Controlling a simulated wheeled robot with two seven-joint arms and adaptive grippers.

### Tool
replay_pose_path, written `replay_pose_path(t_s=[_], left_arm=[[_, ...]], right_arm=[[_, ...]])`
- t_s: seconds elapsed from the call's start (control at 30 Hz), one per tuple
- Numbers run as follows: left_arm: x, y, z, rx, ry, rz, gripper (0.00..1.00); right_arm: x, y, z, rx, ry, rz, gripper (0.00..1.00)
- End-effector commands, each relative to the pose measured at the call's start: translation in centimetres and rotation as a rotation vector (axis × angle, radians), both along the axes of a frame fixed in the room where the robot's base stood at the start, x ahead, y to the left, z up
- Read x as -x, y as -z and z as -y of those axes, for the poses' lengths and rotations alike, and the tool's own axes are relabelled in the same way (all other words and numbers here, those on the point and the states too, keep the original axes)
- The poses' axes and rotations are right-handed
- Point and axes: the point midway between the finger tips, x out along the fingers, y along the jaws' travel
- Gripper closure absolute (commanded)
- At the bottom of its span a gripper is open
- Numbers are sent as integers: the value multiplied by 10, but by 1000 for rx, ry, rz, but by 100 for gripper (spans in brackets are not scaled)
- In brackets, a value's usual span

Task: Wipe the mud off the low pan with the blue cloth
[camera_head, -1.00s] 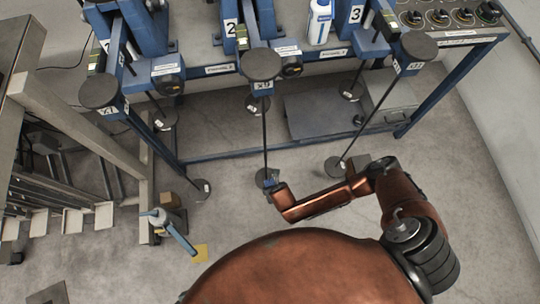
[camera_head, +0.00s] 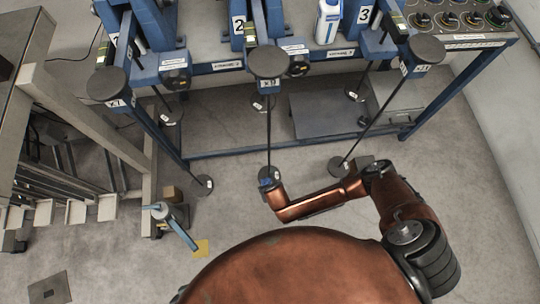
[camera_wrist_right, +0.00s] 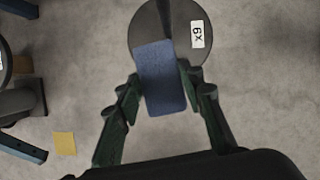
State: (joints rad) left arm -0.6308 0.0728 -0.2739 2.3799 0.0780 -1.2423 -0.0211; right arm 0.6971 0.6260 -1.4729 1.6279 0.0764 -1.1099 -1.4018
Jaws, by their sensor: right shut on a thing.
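The low pan (camera_head: 269,173) is a dark round disc near the floor, at the foot of a thin rod under the middle lever. In the right wrist view the pan (camera_wrist_right: 148,25) carries a white tag. My right gripper (camera_head: 273,190) is shut on the blue cloth (camera_wrist_right: 163,80), beside the pan's near edge. In the right wrist view the gripper (camera_wrist_right: 160,90) has the cloth between its fingers. The cloth's far end overlaps the pan in the picture; I cannot tell if they touch. I cannot make out mud. My left gripper is not in view.
An upper disc (camera_head: 270,61) sits above the low pan, joined by the rod. A blue-grey floor lever (camera_head: 175,226) and yellow square (camera_head: 201,248) lie left.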

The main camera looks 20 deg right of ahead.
Motion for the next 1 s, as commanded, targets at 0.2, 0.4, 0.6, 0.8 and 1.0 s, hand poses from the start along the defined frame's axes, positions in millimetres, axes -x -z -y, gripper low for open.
replay_pose_path(t_s=[0.2, 0.4, 0.6, 0.8, 1.0], left_arm=[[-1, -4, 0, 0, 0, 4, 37], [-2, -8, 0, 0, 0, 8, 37], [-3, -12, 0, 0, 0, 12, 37], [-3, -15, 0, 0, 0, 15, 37], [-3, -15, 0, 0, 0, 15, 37]], right_arm=[[2, 0, 6, 0, 0, 0, 84], [4, 0, 15, 2, 1, 0, 84], [6, 0, 23, 3, 1, 0, 84], [8, 0, 28, 3, 1, 0, 84], [7, 0, 25, 1, 0, 0, 84]])
